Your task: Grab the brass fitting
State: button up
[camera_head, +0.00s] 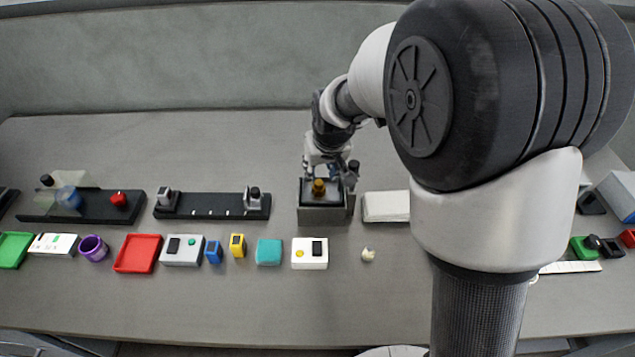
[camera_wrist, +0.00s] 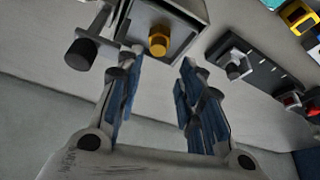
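The brass fitting (camera_head: 319,187) is a small gold-coloured cylinder on the dark grey box-shaped stand (camera_head: 322,216). It also shows in the wrist view (camera_wrist: 158,43) at the top centre, on the pale face of the stand. My gripper (camera_head: 336,170) is just behind and above the stand in the head view. In the wrist view my gripper (camera_wrist: 161,62) has its two blue-padded fingers spread apart with nothing held between them. The fitting appears beyond the fingertips, closer to the left finger. I cannot tell whether any finger touches it.
A black-knobbed post (camera_wrist: 82,52) stands beside the stand, near the left finger. A black rail with clamps (camera_head: 212,206) lies left of the stand, and a white block (camera_head: 386,206) lies right. A white box with buttons (camera_head: 310,253) is in front. The rear table is clear.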

aim_at(319, 182)
jog(key=b+x, duration=0.3)
jog(key=x, duration=0.6)
jog(key=shift+d, duration=0.1)
jog(key=shift+s, duration=0.1)
jog(key=shift+c, duration=0.2)
jog(key=c, duration=0.7)
